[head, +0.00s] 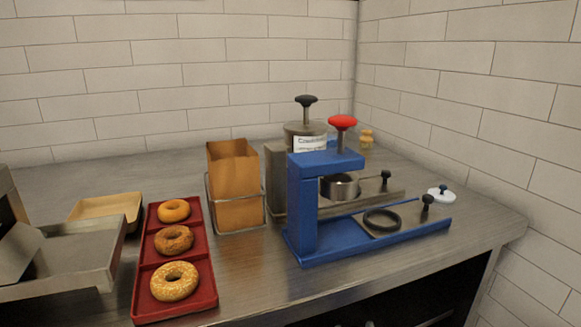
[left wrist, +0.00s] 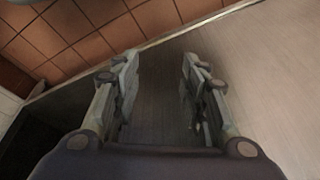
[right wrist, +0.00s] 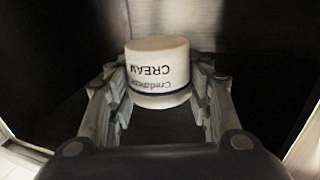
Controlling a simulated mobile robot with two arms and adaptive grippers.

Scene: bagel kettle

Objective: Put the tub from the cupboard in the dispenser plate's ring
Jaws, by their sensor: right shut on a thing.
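A white tub (right wrist: 158,62) with the word CREAM on its label shows in the right wrist view, inside a dark space. My right gripper (right wrist: 158,98) is shut on the tub, one finger on each side. In the head view, the blue dispenser (head: 302,205) with a red knob stands on the counter. A black ring (head: 382,220) lies on its plate (head: 405,232), in front of the blue post. My left gripper (left wrist: 160,85) is open and empty. Neither gripper shows in the head view.
A red tray (head: 143,290) with three bagels, a paper bag (head: 233,175) in a wire holder and a yellow dish (head: 105,205) stand left of the dispenser. A white lid (head: 441,195) lies to its right. A dark opening (head: 430,293) is below the counter edge.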

